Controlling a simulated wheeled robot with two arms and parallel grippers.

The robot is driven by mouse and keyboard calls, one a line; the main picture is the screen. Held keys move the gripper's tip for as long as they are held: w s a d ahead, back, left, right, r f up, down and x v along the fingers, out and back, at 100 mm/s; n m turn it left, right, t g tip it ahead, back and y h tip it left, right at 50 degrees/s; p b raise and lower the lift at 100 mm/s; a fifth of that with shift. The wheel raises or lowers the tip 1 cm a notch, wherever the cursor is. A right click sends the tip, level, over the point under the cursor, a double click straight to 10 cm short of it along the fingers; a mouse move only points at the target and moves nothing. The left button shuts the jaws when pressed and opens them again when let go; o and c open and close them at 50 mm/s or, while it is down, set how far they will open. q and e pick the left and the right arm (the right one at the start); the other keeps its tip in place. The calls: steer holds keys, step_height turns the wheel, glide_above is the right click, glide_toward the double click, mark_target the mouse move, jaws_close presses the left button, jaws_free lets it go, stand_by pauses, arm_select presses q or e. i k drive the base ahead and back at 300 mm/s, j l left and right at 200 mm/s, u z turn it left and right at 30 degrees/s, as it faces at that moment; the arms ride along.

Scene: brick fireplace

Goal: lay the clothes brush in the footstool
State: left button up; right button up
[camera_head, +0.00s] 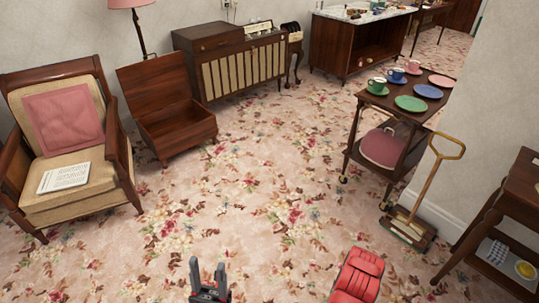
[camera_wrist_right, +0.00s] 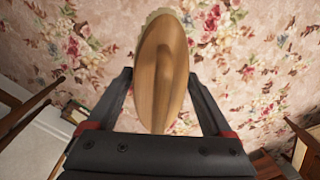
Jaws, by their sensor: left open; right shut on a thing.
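The clothes brush (camera_wrist_right: 163,55) shows in the right wrist view as an oval of light brown wood with a ridge down its middle. My right gripper (camera_wrist_right: 160,80) is shut on it, with a finger on each side. The brush hides part of the carpet, and its bristle side is mostly hidden. The footstool (camera_head: 180,133) looks like a dark wooden box at the upper left of the head view. Its lid (camera_head: 154,88) stands raised and its inside looks empty. My left gripper (camera_head: 209,280) is open and empty at the bottom, well in front of the footstool.
An armchair (camera_head: 75,190) with a pink cushion stands left of the footstool, and a radio cabinet (camera_head: 235,65) behind it. A tea trolley (camera_head: 368,128) and a carpet sweeper (camera_head: 410,228) stand at right. The flowered carpet (camera_head: 240,190) between is clear.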

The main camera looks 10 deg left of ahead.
mark_target(184, 125)
steer(key=i+u, duration=0.1)
steer(key=i, duration=0.9)
steer(key=i+u, duration=0.1)
steer(key=i, duration=0.9)
steer(key=i+l+u, duration=0.1)
steer(key=i, duration=0.9)
steer(key=i+u, duration=0.5)
steer(key=i+l+u, duration=0.3)
steer(key=i+u, duration=0.15)
steer(key=i, duration=0.25)
steer(key=i+l+u, duration=1.15)
steer(key=l+u, duration=0.2)
steer(key=l, duration=0.2)
steer(key=i+l+u, duration=0.15)
steer(key=l+u, duration=0.25)
steer(key=l, duration=0.2)
steer(key=l+u, duration=0.4)
steer(key=l, duration=0.2)
